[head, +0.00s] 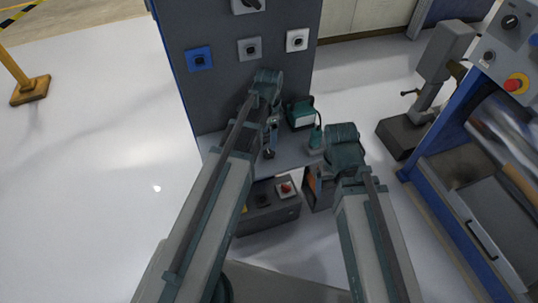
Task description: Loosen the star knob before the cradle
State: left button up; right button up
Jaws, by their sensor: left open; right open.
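My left arm reaches up to the grey panel and bends down at the wrist. My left gripper (271,132) hangs over the grey shelf, open, near a small dark knob-like shape (268,153). I cannot tell whether this is the star knob, or whether the gripper touches it. My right gripper (316,140) is open to the right of the left one, above the shelf's right part, partly hidden by my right wrist. I cannot make out the cradle; my arms cover much of the shelf.
The grey panel (222,90) carries blue (199,58), grey (249,48) and white (297,39) switch plates. A dark control box (262,211) with a red button (286,188) sits low in front. A grey press (446,55) and blue bench (440,205) stand right.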

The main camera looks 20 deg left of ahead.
aim_at(269, 152)
pick_arm(q)
notch_tip(269, 152, down, 8)
jog(key=b, duration=0.7)
jog(key=shift+f, duration=0.25)
grip_shut()
